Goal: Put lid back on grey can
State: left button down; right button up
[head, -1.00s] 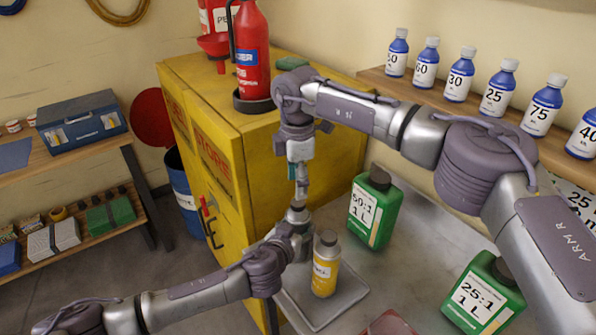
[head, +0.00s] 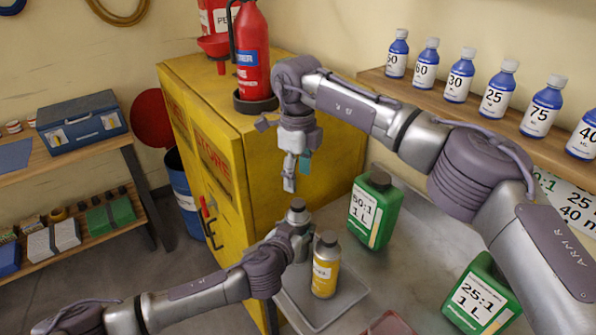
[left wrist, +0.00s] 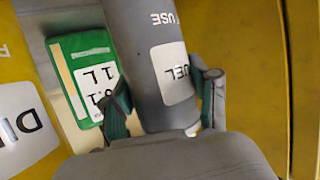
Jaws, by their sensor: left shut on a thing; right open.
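The grey can (head: 298,219) stands upright in my left gripper (head: 296,232), largely hidden by it in the head view. In the left wrist view the grey can (left wrist: 157,50) sits between the two fingers, its label upside down. A dark grey lid (head: 297,203) appears to sit on top of the can; I cannot tell how firmly it is seated. My right gripper (head: 297,173) is open and empty, pointing down a little above the lid and apart from it.
A yellow can (head: 325,270) with a grey cap stands on a grey tray (head: 345,302) just right of my left gripper. Green bottles (head: 374,207) stand on the bench to the right. The yellow cabinet (head: 255,160) is close behind, carrying a red extinguisher (head: 252,55).

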aim_at(298, 203)
jog(key=n, duration=0.3)
jog(key=shift+r+n, duration=0.15)
jog(key=shift+n, duration=0.25)
jog(key=shift+f, duration=4)
grip_shut()
jog(key=m, duration=0.8)
jog(key=shift+o, duration=0.7)
grip_release()
